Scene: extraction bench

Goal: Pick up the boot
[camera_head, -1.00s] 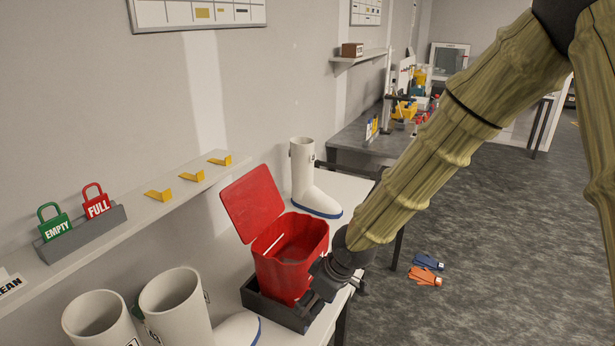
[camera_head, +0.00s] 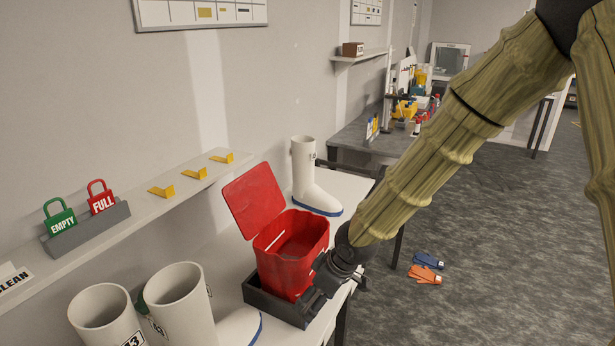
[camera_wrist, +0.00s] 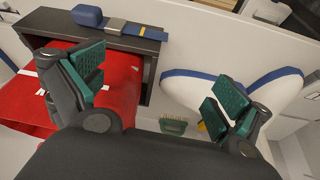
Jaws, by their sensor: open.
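White boots with blue soles stand on the bench. One boot (camera_head: 312,188) is upright behind the red bin. Two more, a left boot (camera_head: 100,318) and a right boot (camera_head: 180,305), stand at the near left, cut off by the picture's bottom edge. My gripper (camera_head: 312,300) is low at the front of the red bin, its fingers partly hidden in the head view. In the wrist view my gripper (camera_wrist: 160,92) is open with green pads and nothing between them. White boot toes with blue soles (camera_wrist: 225,88) show by the right finger.
The red bin (camera_head: 292,262), lid raised, stands in a dark tray (camera_head: 275,305) close to my gripper. A shelf with EMPTY and FULL tags (camera_head: 85,222) runs along the wall. Gloves (camera_head: 426,268) lie on the floor. A further bench (camera_head: 360,150) is behind.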

